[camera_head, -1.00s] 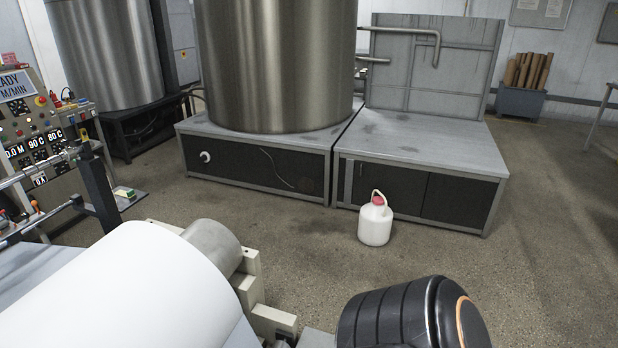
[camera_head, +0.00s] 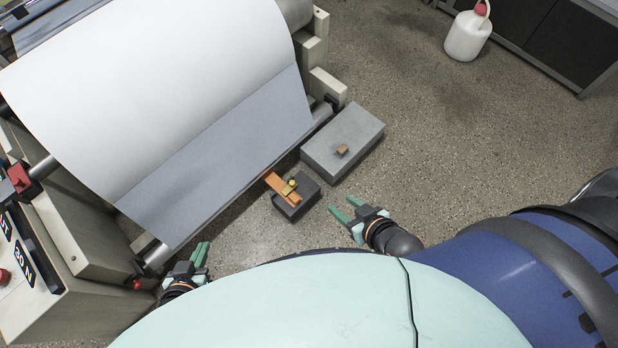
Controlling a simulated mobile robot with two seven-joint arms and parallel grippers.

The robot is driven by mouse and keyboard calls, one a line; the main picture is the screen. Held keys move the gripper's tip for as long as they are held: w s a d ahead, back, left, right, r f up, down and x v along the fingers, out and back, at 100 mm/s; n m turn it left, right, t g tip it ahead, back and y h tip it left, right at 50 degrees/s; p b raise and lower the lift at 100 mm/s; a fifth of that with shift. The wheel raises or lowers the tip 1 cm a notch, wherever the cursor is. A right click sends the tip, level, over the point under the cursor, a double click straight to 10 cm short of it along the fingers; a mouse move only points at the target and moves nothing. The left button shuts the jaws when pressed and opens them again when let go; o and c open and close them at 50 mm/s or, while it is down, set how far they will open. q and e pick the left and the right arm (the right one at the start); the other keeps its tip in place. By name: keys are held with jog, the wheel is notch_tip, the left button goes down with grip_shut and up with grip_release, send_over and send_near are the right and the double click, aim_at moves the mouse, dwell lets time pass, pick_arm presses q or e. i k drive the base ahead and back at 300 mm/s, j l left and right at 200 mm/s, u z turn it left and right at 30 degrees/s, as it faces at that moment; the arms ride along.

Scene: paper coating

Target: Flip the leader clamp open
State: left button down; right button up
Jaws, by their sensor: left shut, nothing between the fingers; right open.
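My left gripper (camera_head: 202,251) is shut and empty, to the lower left of the clamp, near the lower left end of the roller frame.
A large white paper roll (camera_head: 150,70) with a grey sheet (camera_head: 225,150) fills the upper left. A grey box (camera_head: 358,132) with a small brown block (camera_head: 342,150) stands right of the clamp. A white jug (camera_head: 467,38) stands beyond.

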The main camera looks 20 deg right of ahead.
aim_at(292, 184)
jog(key=k+l+z, duration=0.1)
jog(key=k+l, duration=0.25)
jog(key=k, duration=0.2)
jog(key=u, duration=0.45)
jog(key=i+l+u, duration=0.1)
jog(key=u, duration=0.35)
jog(key=l+u, duration=0.2)
jog(key=u, duration=0.25)
jog(key=l+u, duration=0.1)
jog(key=u, duration=0.35)
jog(key=l+u, duration=0.3)
jog(key=l, duration=0.15)
jog(key=l+u, duration=0.35)
jog(key=k+l, duration=0.1)
jog(key=l, duration=0.3)
jog(key=l+u, duration=0.1)
jog(key=l, duration=0.3)
jog(key=k+l, duration=0.15)
jog(key=l, duration=0.25)
jog(key=k+l+u, duration=0.1)
jog(key=l, duration=0.3)
